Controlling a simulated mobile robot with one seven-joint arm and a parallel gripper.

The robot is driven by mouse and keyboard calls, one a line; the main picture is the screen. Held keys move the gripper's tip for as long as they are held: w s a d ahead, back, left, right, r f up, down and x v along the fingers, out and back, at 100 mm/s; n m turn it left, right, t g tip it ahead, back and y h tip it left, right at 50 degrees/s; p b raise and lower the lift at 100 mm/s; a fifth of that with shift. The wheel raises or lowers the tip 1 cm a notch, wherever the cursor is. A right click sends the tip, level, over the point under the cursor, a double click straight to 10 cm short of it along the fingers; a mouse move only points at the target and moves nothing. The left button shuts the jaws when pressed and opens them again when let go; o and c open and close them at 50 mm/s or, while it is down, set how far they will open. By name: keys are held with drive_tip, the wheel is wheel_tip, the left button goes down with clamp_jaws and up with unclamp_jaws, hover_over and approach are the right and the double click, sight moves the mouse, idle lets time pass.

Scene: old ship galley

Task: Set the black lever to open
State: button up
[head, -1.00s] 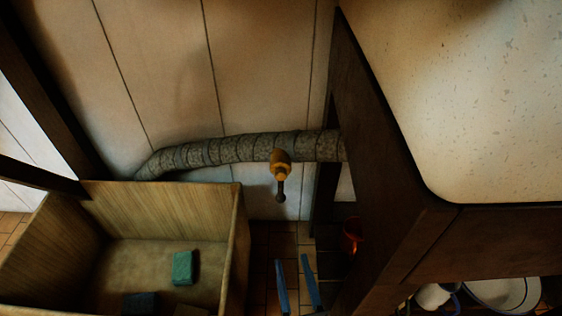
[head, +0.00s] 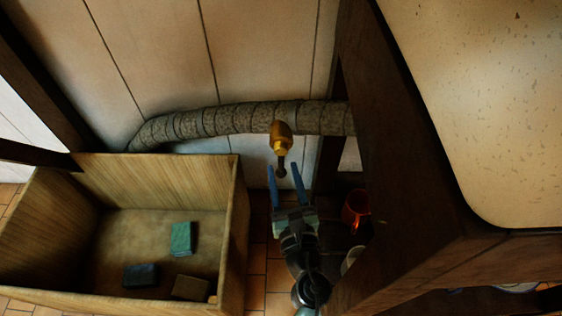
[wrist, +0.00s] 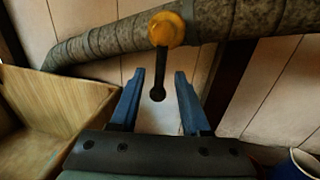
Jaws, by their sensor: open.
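The black lever (wrist: 159,78) hangs from a brass valve body (wrist: 167,29) on a wrapped pipe along the wall. In the wrist view it points down from the valve, and its round end lies between my two blue fingers in the picture. In the head view the brass valve (head: 281,134) shows with the dark lever tip (head: 281,171) below it. My gripper (head: 285,170) is open, with its fingertips just below the valve, one on each side of the lever tip. It also shows in the wrist view (wrist: 159,78). I see no clear contact with the lever.
The wrapped pipe (head: 225,121) runs across the wall behind the valve. A wooden crate (head: 240,215) with several blocks stands at the left. A dark cabinet with a pale top (head: 480,90) is close on the right. An orange mug (head: 356,208) is beside my arm.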

sight(282, 166)
drive_tip(key=shift+w+a, duration=0.15)
drive_tip(key=shift+w, duration=0.7)
drive_tip(key=shift+w+a, duration=0.15)
drive_tip(key=shift+w, duration=0.65)
clamp_jaws()
